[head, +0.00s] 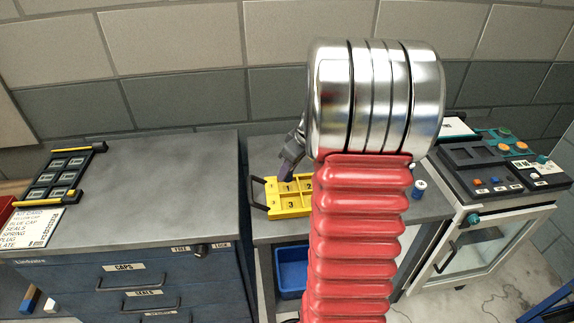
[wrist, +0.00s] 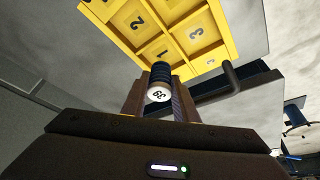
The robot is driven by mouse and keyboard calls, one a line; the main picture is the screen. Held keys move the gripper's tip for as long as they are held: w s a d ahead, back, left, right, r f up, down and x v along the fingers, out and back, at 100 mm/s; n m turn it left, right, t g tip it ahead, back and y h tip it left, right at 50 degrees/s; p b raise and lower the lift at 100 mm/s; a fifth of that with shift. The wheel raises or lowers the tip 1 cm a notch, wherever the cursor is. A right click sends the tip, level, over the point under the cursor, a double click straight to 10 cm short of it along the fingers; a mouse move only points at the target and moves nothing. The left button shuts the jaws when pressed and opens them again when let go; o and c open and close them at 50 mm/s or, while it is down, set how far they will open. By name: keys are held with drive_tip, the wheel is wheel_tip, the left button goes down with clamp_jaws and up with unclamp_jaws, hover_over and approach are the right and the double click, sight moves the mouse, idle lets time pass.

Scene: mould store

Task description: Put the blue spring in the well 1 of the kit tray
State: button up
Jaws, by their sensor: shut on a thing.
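The yellow kit tray (head: 290,213) lies on the middle bench, with wells numbered 1, 2 and 3 showing; my arm hides its right part. My gripper (head: 289,174) is at well 1 in the head view. In the wrist view my gripper (wrist: 160,88) is shut on the blue spring (wrist: 160,72), a dark blue ribbed cylinder with a white numbered end facing the camera. The spring is in line with the label of well 1 (wrist: 161,55). I cannot tell whether its far end is inside the well or above it.
A small blue and white cylinder (head: 419,189) stands right of my arm. A dark rack (head: 66,175) and a printed card (head: 38,228) lie on the left cabinet. A control unit (head: 500,165) is at right. A blue bin (head: 291,275) sits below the bench.

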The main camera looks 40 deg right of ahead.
drive_tip(key=shift+f, duration=0.8)
drive_tip(key=shift+s+f, duration=0.1)
drive_tip(key=shift+f, duration=0.5)
idle(1.6)
drive_tip(key=o, duration=1.1)
drive_tip(key=c, duration=0.3)
drive_tip(key=shift+r, duration=0.85)
drive_tip(key=shift+r, duration=2.9)
